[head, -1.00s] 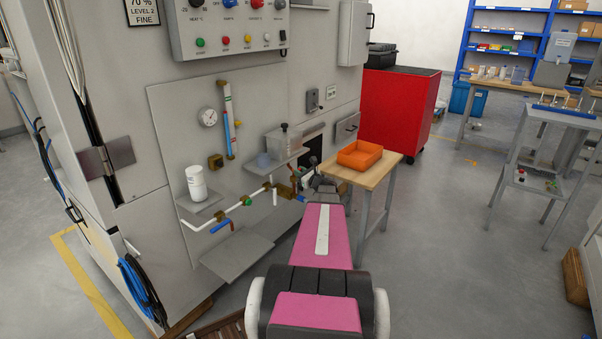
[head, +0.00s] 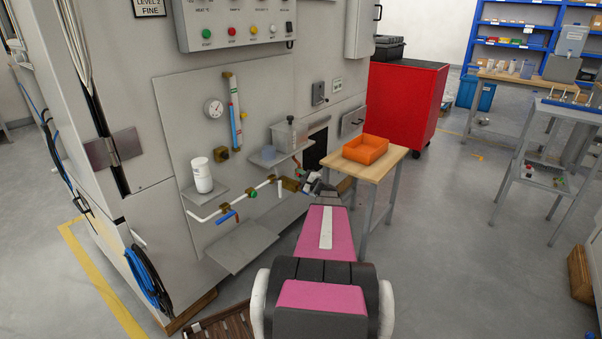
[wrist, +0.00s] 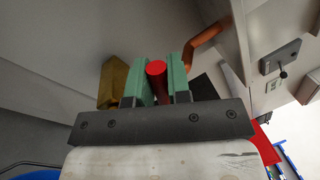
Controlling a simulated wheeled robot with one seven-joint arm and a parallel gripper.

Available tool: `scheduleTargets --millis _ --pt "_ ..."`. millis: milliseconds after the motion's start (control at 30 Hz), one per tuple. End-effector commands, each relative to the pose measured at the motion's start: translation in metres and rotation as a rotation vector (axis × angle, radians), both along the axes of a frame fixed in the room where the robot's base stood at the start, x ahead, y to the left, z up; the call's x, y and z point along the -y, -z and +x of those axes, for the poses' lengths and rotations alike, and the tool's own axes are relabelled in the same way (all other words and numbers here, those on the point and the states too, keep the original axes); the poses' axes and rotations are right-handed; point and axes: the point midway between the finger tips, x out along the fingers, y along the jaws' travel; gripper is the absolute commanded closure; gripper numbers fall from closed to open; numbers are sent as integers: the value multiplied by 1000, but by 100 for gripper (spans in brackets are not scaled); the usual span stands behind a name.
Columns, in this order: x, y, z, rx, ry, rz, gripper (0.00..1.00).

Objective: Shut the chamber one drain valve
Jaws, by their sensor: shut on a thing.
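My gripper (wrist: 160,82) has its green fingers shut on a red rounded handle (wrist: 156,68) in the wrist view. A brass block (wrist: 113,82) is just left of the fingers. In the head view my gripper (head: 312,183) is at the right end of the white pipe run, beside a brass valve body (head: 291,184). The arm and gripper hide most of that end, and I cannot read a label naming the drain valve. Left along the pipe are a green knob (head: 253,193) and a blue lever (head: 228,215).
A copper-coloured pipe (wrist: 208,40) passes close right of the fingers. A shelf with a white bottle (head: 202,175) and a lower ledge (head: 240,246) jut from the panel. A wooden table with an orange bin (head: 365,149) stands right of the arm.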

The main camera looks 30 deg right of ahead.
Motion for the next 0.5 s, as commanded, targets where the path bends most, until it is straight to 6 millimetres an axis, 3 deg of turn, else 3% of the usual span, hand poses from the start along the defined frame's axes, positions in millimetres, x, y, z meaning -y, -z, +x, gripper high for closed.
scheduleTargets --millis 500 --pt "-5 21 -2 136 -1 -333 100"
